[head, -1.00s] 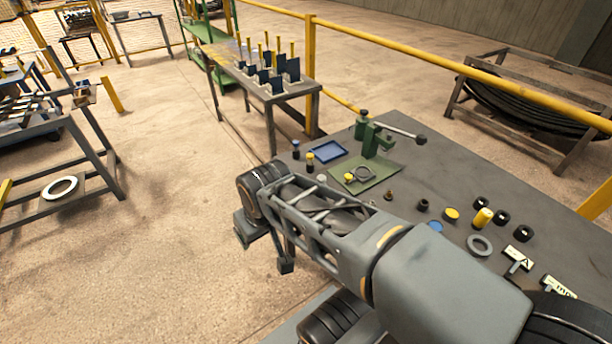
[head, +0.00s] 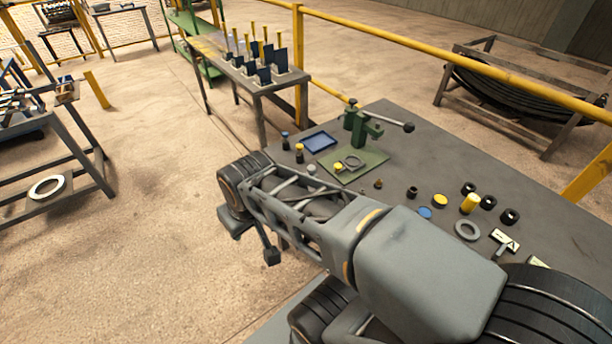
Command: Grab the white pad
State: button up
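My gripper (head: 252,242) hangs at the far end of my arm, left of the workbench and over the floor. Its two dark fingertips stand apart with bare floor showing between them, so it looks open and empty. I cannot pick out the white pad with certainty. A small pale round piece (head: 311,169) lies on the bench just past my arm, left of the green mat, partly close to the arm's edge. White marked cards (head: 506,240) lie at the bench's right, one of them partly hidden by my arm.
The bench (head: 455,165) carries a green press (head: 360,128), a green mat (head: 368,160), a blue tray (head: 319,142), a yellow cylinder (head: 470,203), a grey ring (head: 467,230) and several black rings. A yellow rail (head: 440,57) runs behind. Open floor lies left.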

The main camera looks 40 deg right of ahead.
aim_at(311, 170)
jog(key=u, duration=0.15)
jog(key=i, duration=3.15)
jog(key=z, duration=4.55)
jog(key=i, duration=0.5)
jog(key=u, duration=0.05)
